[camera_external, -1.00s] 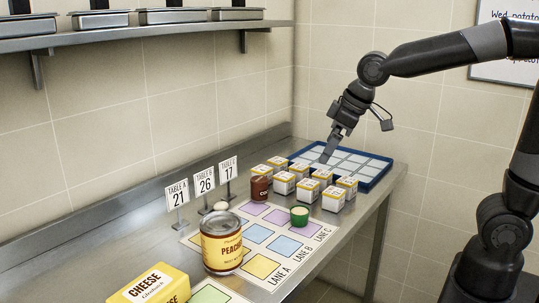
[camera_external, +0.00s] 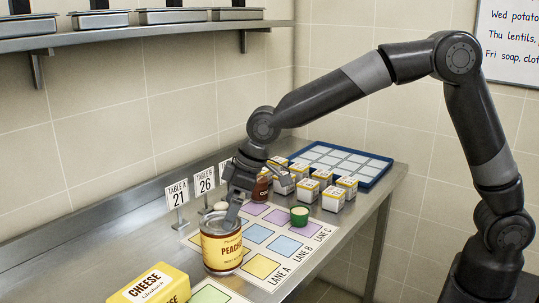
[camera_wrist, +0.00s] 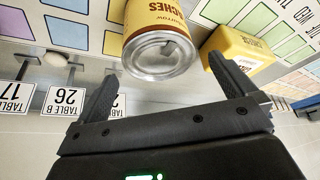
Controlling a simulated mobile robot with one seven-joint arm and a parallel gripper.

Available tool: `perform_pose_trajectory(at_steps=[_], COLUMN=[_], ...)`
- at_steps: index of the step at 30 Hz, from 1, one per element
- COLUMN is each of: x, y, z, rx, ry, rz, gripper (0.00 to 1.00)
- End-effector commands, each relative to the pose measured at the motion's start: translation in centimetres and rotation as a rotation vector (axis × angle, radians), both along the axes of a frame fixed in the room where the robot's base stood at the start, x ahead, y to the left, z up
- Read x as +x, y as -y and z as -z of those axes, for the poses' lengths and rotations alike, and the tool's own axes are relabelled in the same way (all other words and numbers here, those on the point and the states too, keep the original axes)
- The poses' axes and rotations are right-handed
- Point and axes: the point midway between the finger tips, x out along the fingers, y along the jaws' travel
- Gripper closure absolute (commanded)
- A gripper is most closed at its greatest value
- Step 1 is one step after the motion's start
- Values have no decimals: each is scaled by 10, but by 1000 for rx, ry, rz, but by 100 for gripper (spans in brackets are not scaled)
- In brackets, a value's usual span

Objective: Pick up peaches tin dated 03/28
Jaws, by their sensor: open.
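The peaches tin (camera_external: 222,248) stands upright near the front left of the lane mat in the external view. It has a yellow band with dark print and a brown lower label; no date can be read. In the wrist view the tin (camera_wrist: 160,38) shows its metal lid end, just beyond and between the open fingers. My gripper (camera_external: 236,205) is above the tin in the external view, and in the wrist view it (camera_wrist: 168,85) is open and empty. Whether a finger touches the tin cannot be told.
A yellow cheese box (camera_external: 152,286) is beside the tin. Table signs (camera_external: 178,195) and an egg-like object (camera_external: 221,206) stand behind.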

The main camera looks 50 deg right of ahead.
Motion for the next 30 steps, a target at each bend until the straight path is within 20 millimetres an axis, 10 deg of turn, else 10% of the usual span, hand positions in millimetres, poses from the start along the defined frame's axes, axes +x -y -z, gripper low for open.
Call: perform_pose_trajectory(at_steps=[21, 30], x=[29, 30], y=[-20, -20], z=[79, 81], rx=[-1, 0], ry=[-2, -1], rz=[0, 1], gripper=[0, 6])
